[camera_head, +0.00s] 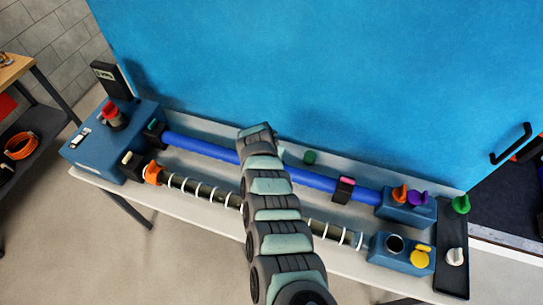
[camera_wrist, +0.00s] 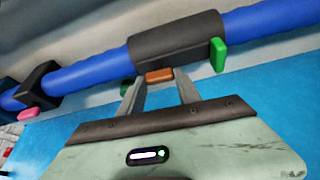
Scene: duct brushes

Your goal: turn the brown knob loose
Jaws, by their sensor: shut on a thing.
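The brown knob (camera_wrist: 158,76) is a small block on the side of a black clamp (camera_wrist: 178,52) around the blue tube (camera_wrist: 262,20). In the wrist view my gripper (camera_wrist: 159,78) has a finger on each side of the knob and is shut on it. A green tab (camera_wrist: 217,55) sticks out of the same clamp, right of the fingers. In the head view my arm covers the middle of the blue tube (camera_head: 315,180). The clamp, the brown knob and the fingertips are hidden there.
A black clamp with a pink tab (camera_head: 347,181) sits further right on the tube. A round green knob (camera_head: 310,157) is behind the tube. A white-ringed brush (camera_head: 205,191) runs in front. Orange (camera_head: 400,193), purple (camera_head: 418,198) and yellow (camera_head: 420,257) knobs stand at right.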

